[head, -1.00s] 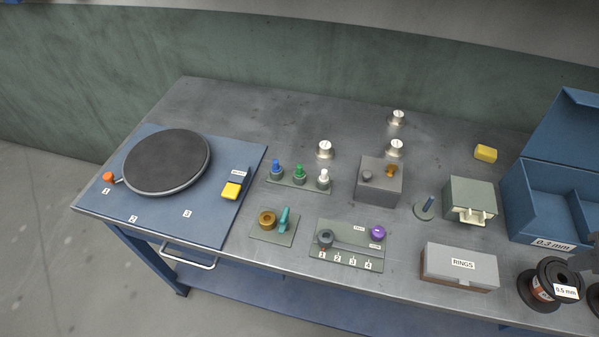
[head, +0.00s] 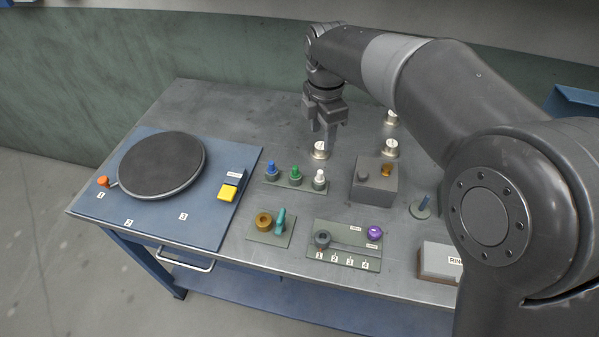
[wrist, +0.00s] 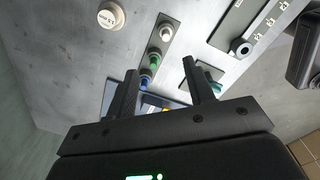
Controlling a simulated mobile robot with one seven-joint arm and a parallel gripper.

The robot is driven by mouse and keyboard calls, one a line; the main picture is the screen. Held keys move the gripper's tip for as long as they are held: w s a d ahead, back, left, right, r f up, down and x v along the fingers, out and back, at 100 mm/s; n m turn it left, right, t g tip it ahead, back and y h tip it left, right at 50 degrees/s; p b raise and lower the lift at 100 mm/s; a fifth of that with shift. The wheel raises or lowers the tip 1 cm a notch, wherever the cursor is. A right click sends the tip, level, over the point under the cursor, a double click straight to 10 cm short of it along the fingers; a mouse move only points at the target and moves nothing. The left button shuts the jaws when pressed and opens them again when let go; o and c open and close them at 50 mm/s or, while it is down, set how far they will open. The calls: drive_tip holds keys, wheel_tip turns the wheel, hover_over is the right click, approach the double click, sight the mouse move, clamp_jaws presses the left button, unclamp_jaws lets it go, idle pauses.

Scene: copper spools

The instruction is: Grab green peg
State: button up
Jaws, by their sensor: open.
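The green peg (head: 295,171) stands upright in the middle of a small grey-green strip (head: 284,184), between a blue peg (head: 271,169) and a white peg (head: 319,178). In the wrist view the green peg (wrist: 154,60) shows between my fingers, with the white peg (wrist: 166,32) beyond it and the blue peg (wrist: 145,82) nearer the gripper. My gripper (head: 326,142) is open and empty.
Silver weights (head: 320,151) stand behind the strip, and a grey box (head: 375,182) is to its right. A plate with a brass ring (head: 264,221) and teal piece lies in front. The blue panel with a turntable (head: 162,163) is at left.

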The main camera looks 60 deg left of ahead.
drive_tip(key=s+a+f+n, duration=0.3)
drive_tip(key=s+a, duration=0.1)
drive_tip(key=s, duration=0.1)
hover_over(295, 167)
wheel_tip(295, 167, down, 5)
drive_tip(key=shift+s+r, duration=0.1)
drive_tip(key=shift+f, duration=3)
drive_tip(key=shift+c, duration=0.6)
clamp_jaws()
drive_tip(key=shift+r, duration=0.15)
